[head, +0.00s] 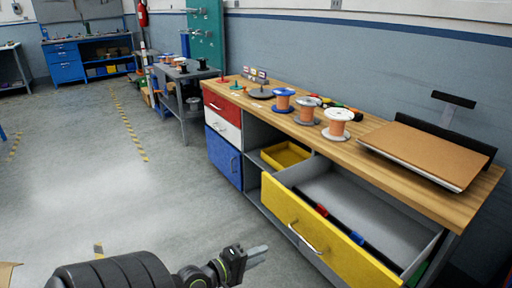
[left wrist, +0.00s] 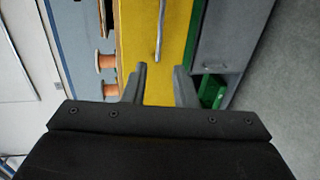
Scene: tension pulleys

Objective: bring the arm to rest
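My left arm reaches in from the bottom left of the head view. Its gripper (head: 257,255) is in front of the yellow drawer (head: 316,237), left of and below the drawer's metal handle (head: 303,239). The drawer is pulled out. In the left wrist view the two fingers of the left gripper (left wrist: 160,69) stand apart with nothing between them. The yellow drawer front (left wrist: 180,30) and its handle (left wrist: 160,28) lie beyond the fingertips, seemingly apart from them. My right gripper is not in view.
The wooden workbench (head: 262,103) carries several wire spools, including a copper one (head: 338,124), and a brown board (head: 424,155). A blue cabinet door (head: 223,158) and a yellow bin (head: 285,155) are below. The floor (head: 110,190) on the left is clear.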

